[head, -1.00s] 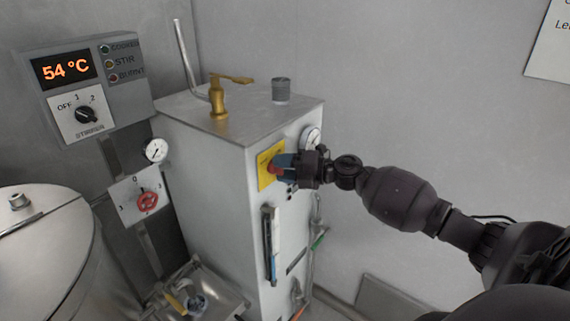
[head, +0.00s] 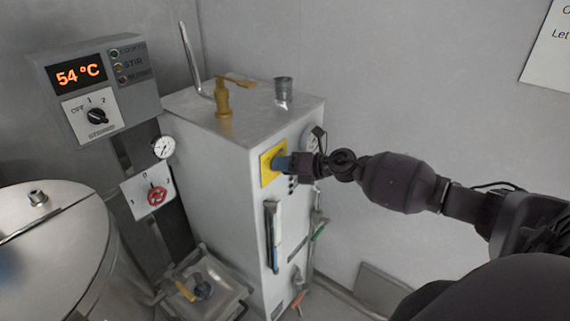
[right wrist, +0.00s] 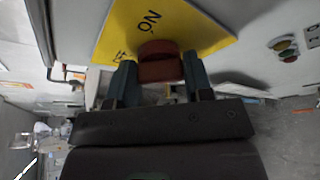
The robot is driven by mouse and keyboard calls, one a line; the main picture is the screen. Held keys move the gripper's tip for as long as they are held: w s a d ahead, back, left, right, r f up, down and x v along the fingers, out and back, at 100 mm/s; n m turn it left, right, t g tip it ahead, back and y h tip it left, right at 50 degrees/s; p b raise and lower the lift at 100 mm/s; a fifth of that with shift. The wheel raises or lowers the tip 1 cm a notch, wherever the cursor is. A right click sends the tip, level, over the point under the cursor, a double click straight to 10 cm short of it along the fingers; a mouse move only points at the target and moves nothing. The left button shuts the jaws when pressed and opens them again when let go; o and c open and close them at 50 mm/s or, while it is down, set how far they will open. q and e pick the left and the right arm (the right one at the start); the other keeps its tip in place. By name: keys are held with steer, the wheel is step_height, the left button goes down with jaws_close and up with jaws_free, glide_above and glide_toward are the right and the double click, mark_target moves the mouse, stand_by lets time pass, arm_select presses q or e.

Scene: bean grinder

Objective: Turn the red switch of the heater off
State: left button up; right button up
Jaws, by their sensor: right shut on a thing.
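The heater (head: 210,155) is a tall white and grey cabinet with a yellow plate (head: 266,166) high on its front. My right gripper (head: 283,164) reaches in from the right and is at this plate. In the right wrist view the red switch (right wrist: 160,62) sits on the yellow plate (right wrist: 205,32), between my two blue-grey fingers. The fingers are shut on it. The letters "ON" show on the plate beside the switch. In the head view the switch is hidden by the gripper. My left gripper is not in view.
A gauge (head: 311,138) and small buttons sit close to my right gripper on the heater. A brass tap (head: 222,98) stands on top.

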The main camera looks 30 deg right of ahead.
steer(key=shift+f, duration=0.1)
steer(key=o, duration=0.9)
steer(key=b+v, duration=0.1)
steer(key=v, duration=1)
steer(key=shift+w+b, duration=0.1)
steer(key=shift+b, duration=0.25)
